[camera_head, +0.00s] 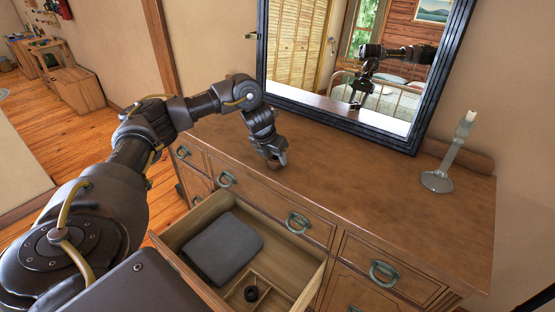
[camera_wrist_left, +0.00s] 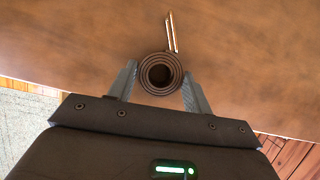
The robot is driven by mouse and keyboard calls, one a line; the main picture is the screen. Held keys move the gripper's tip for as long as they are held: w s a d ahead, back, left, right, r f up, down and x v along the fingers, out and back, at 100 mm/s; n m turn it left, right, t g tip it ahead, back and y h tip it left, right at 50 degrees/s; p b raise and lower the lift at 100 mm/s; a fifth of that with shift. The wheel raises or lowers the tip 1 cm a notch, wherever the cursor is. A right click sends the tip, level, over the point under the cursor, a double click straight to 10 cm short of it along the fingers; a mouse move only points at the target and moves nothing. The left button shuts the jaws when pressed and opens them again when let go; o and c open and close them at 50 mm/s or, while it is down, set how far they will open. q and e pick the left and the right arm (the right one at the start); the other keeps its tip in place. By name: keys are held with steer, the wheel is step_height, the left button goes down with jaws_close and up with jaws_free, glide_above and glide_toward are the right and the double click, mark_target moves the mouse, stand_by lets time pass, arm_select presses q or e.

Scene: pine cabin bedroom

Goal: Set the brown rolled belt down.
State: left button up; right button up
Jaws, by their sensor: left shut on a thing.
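The brown rolled belt (camera_wrist_left: 145,74) shows end-on as a spiral coil in the left wrist view, between the two fingers of my left gripper (camera_wrist_left: 159,70). The gripper is shut on it. In the head view my left gripper (camera_head: 275,161) points down over the left part of the wooden dresser top (camera_head: 345,180). There the belt is mostly hidden by the fingers. I cannot tell whether the belt touches the top. My right gripper is not in view.
An open drawer (camera_head: 200,212) below holds a grey folded cloth (camera_head: 225,248) and a small dark ring-shaped thing (camera_head: 251,293). A mirror (camera_head: 345,115) stands behind; a candle holder (camera_head: 440,178) stands right. The middle top is clear.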

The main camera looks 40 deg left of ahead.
mark_target(275, 158)
arm_select(q)
steer(key=shift+c, duration=0.8)
steer(key=shift+r, duration=0.15)
steer(key=shift+r, duration=0.25)
step_height(275, 158, up, 3)
steer(key=shift+w+f+b, duration=0.1)
steer(key=shift+f+b, duration=0.05)
steer(key=shift+b, duration=0.35)
steer(key=s+d+r+p, duration=0.4)
steer(key=s+d+r, duration=0.4)
steer(key=s, duration=0.3)
steer(key=shift+s+d+r, duration=0.2)
steer(key=shift+d+r, duration=0.1)
steer(key=shift+r, duration=0.5)
